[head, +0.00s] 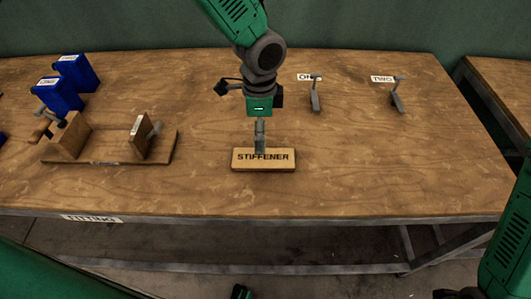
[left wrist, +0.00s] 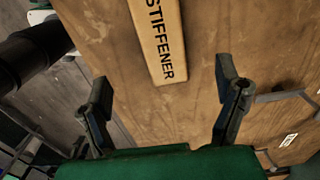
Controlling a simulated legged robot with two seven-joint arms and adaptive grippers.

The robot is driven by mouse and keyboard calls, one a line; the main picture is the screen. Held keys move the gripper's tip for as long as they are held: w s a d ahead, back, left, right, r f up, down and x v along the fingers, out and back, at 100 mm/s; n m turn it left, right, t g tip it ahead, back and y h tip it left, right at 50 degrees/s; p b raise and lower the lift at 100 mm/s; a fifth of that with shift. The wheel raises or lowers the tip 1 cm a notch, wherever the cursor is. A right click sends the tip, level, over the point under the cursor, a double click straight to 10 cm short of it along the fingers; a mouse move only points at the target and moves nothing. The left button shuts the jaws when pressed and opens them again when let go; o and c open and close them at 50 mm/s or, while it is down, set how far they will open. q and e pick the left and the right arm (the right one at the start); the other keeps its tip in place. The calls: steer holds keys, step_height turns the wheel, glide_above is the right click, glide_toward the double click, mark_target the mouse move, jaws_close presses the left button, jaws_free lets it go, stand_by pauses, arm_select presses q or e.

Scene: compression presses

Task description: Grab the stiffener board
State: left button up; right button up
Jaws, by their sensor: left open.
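The stiffener board (head: 283,166) is a small light wooden block marked STIFFENER, lying flat near the front middle of the table. In the left wrist view the board (left wrist: 163,40) points lengthwise toward my palm, with its near end ahead of the gap between my fingers. My left gripper (head: 260,146) hangs over the board in the head view, pointing down, and a grey finger covers part of its back edge. The left gripper (left wrist: 165,85) is open and empty, one finger to each side. Whether it touches the board is unclear. My right gripper does not show clearly.
A wooden fixture (head: 95,158) with two upright blocks stands at the left. Blue boxes (head: 77,74) are behind it. Grey pieces stand by labels ONE (head: 314,95) and TWO (head: 398,97). The table's front edge (head: 300,218) is close to the board. The table right of the board is clear.

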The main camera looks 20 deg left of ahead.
arm_select(q)
glide_above(264, 157)
steer(key=f, duration=0.5)
steer(key=shift+s+a, duration=0.3)
steer(key=shift+w+d+f, duration=0.15)
steer(key=shift+f, duration=0.75)
steer(key=f, duration=0.3)
steer(key=f+p, duration=0.1)
steer(key=shift+w+f, duration=0.2)
steer(key=shift+w, duration=0.05)
steer(key=shift+d, duration=0.1)
steer(key=c, duration=1.3)
